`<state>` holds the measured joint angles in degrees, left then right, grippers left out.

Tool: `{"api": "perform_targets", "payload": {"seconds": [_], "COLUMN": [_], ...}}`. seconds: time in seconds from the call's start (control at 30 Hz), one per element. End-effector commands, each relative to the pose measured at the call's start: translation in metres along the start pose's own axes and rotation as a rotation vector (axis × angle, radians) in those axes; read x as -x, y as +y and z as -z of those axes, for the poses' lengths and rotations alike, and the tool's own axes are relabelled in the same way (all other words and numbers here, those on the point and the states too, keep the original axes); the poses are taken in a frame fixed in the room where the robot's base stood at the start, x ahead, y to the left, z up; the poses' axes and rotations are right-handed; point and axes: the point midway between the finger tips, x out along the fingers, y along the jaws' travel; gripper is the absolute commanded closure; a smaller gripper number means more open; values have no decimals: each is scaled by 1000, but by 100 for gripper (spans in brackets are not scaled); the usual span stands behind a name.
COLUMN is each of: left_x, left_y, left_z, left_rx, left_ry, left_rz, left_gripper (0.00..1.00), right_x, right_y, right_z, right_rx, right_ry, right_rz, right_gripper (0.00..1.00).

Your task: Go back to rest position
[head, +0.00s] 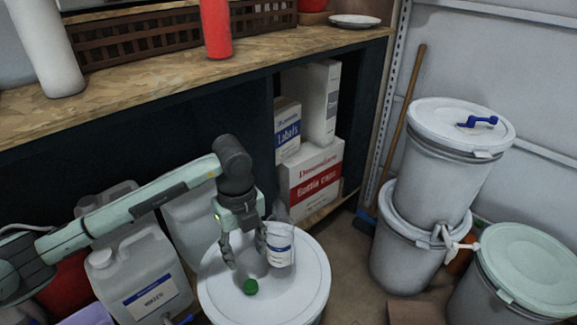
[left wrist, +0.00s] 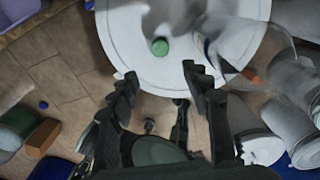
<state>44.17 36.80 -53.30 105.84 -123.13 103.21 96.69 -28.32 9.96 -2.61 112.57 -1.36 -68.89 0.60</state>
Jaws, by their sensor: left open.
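My left gripper (head: 246,262) hangs over the round white drum lid (head: 215,292) in the head view, its two fingers apart with nothing between them. In the left wrist view the open fingers (left wrist: 160,78) reach toward the same white lid (left wrist: 120,45). A small green cap-like object (head: 250,287) lies on the lid just below the fingertips; it also shows in the left wrist view (left wrist: 160,47). A clear container with a white label (head: 280,248) stands on the lid beside the right-hand finger, partly hidden by it. My right gripper is in neither view.
A translucent jug (head: 140,265) stands left of the drum under my left arm. The wooden shelf (head: 150,85) runs above and behind. Boxes (head: 312,180) stand below it. Stacked grey drums (head: 435,170) and a green-lidded drum (head: 530,265) are at the right.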

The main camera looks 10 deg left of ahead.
Motion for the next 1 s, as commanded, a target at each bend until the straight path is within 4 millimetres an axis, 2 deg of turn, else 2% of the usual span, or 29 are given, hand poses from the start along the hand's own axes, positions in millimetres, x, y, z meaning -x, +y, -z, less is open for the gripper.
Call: {"api": "perform_targets", "payload": {"seconds": [0.2,0.33,0.47,0.93,0.97,1.0], "left_x": [-2,-11,-32,-124,-123,-113], "left_y": [0,0,1,0,0,-1], "left_z": [0,0,0,0,-1,-1], "left_rx": [1,2,2,1,1,0], "left_ry": [0,0,2,1,-1,-3], "left_rz": [0,-1,-3,-2,1,5], "left_gripper": [52,52,52,52,52,52], "right_x": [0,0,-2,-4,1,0], "right_y": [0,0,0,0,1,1], "right_z": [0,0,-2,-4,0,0], "right_rx": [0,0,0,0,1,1], "right_ry": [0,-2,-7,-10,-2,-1], "right_rz": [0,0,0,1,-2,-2], "right_gripper": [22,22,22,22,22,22]}}
